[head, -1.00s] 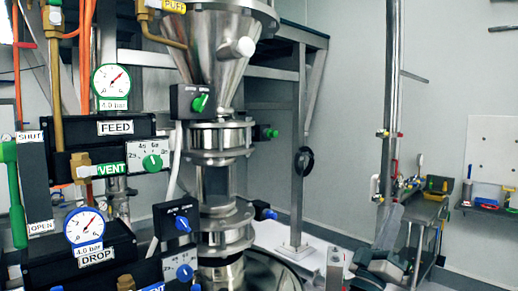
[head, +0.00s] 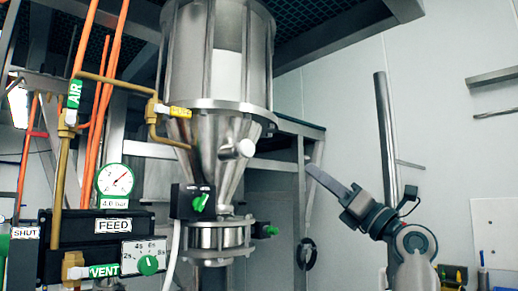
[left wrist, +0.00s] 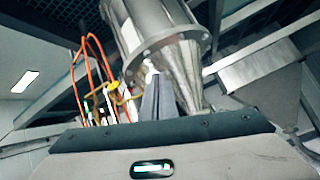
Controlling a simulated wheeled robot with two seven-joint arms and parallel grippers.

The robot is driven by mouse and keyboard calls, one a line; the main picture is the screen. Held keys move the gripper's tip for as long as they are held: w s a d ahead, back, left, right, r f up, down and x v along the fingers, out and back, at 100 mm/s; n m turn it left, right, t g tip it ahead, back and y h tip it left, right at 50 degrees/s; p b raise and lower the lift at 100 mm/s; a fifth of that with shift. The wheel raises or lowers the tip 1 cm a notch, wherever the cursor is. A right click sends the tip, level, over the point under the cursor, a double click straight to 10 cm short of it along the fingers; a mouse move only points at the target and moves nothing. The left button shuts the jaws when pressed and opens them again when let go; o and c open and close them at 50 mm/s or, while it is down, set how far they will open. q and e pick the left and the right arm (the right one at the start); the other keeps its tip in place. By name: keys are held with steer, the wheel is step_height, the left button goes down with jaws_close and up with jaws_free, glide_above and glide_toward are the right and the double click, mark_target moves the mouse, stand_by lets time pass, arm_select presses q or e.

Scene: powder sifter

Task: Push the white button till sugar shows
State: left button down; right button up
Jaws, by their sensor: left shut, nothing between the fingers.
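A white round knob (head: 244,149), which looks like the white button, sticks out of the steel cone (head: 209,160) under the hopper. My left gripper (head: 308,169) is right of the cone, its fingers shut and empty, pointing up and left. In the head view its tip is apart from the knob. In the left wrist view the shut fingers (left wrist: 157,98) overlap the cone (left wrist: 178,72); a small white patch by their tip may be the knob, but contact cannot be told. The hopper (head: 258,55) has a white area behind its bars, whether sugar is unclear. My right gripper is out of view.
The feed panel (head: 111,227), gauge (head: 114,180) and orange hoses (head: 101,98) crowd the left. A steel frame (head: 307,150) stands behind my gripper.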

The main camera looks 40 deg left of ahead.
arm_select(q)
steer(key=s+r+n+t+h, duration=0.1)
steer(key=s+r+n+h, duration=0.2)
steer(key=s+r+h, duration=0.3)
steer(key=shift+d+r+t+h, duration=0.25)
steer(key=shift+r+t+h, duration=0.05)
steer(key=shift+r+h, duration=0.4)
steer(key=shift+a, duration=0.1)
steer(key=p, duration=0.7)
glide_toward(250, 150)
steer(key=a, duration=0.4)
steer(key=shift+w+a+r, duration=0.1)
steer(key=shift+a+r, duration=0.25)
steer(key=shift+a, duration=0.05)
steer(key=shift+w+a+f+p, duration=0.15)
steer(key=shift+a+p, duration=0.25)
steer(key=shift+a, duration=0.45)
steer(key=shift+f, duration=0.1)
